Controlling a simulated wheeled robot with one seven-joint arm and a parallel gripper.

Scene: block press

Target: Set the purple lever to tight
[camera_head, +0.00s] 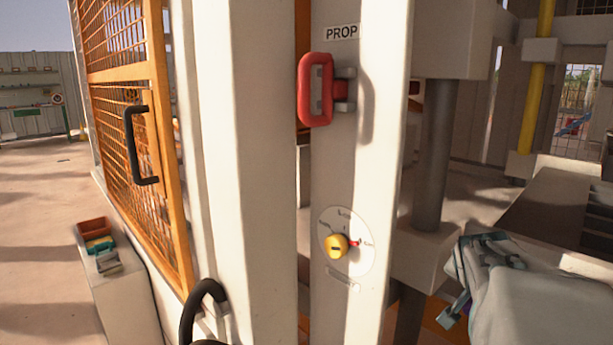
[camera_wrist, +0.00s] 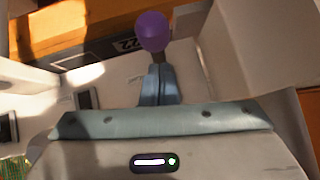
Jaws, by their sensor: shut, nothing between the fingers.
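The purple lever's round knob (camera_wrist: 152,31) shows in the wrist view, at the top centre, on a short dark stem. My gripper (camera_wrist: 161,68) is shut and empty, its blue-grey fingers together just below the stem in the picture. The fingertips overlap the stem's lower end; I cannot tell whether they touch it. In the head view my gripper (camera_head: 450,312) is at the lower right, beside the white post. The lever cannot be made out in the head view, and no marking for tight is readable.
The white post (camera_head: 335,190) carries a red handle (camera_head: 316,90), a PROP label (camera_head: 342,32) and a dial with a yellow knob (camera_head: 336,246). An orange mesh door (camera_head: 135,130) with a black handle stands left. A plate marked 22 (camera_wrist: 125,45) lies behind the lever.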

